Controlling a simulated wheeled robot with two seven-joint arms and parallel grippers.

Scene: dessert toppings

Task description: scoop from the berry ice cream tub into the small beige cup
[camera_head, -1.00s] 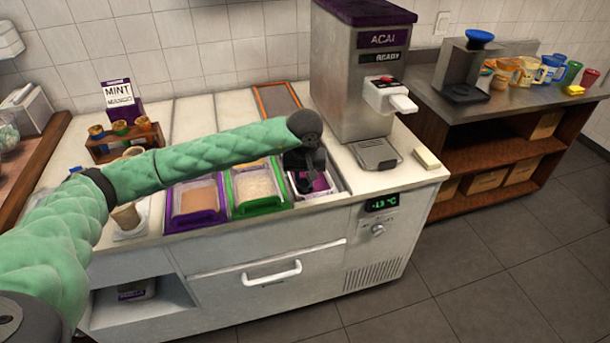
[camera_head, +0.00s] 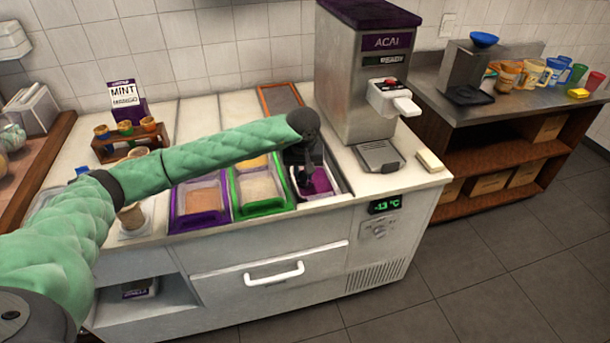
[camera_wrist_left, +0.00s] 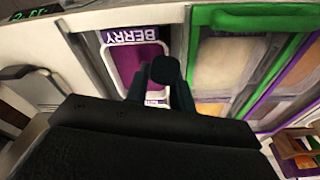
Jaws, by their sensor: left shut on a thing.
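The berry ice cream tub (camera_head: 321,183) is at the right end of the tub row, with deep pink contents; the wrist view shows its BERRY label (camera_wrist_left: 131,34). My left gripper (camera_head: 303,178) points down over this tub. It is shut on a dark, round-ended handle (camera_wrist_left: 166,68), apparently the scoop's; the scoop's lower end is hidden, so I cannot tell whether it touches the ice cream. The small beige cup (camera_head: 131,216) stands on a white plate or scale at the counter's front left, below my forearm. My right gripper is out of view.
A green-rimmed tub (camera_head: 262,208) and a purple-rimmed tub (camera_head: 199,220) adjoin on the left. The acai machine (camera_head: 362,95) stands close behind on the right. A wooden rack of cups (camera_head: 128,142) is at the back left.

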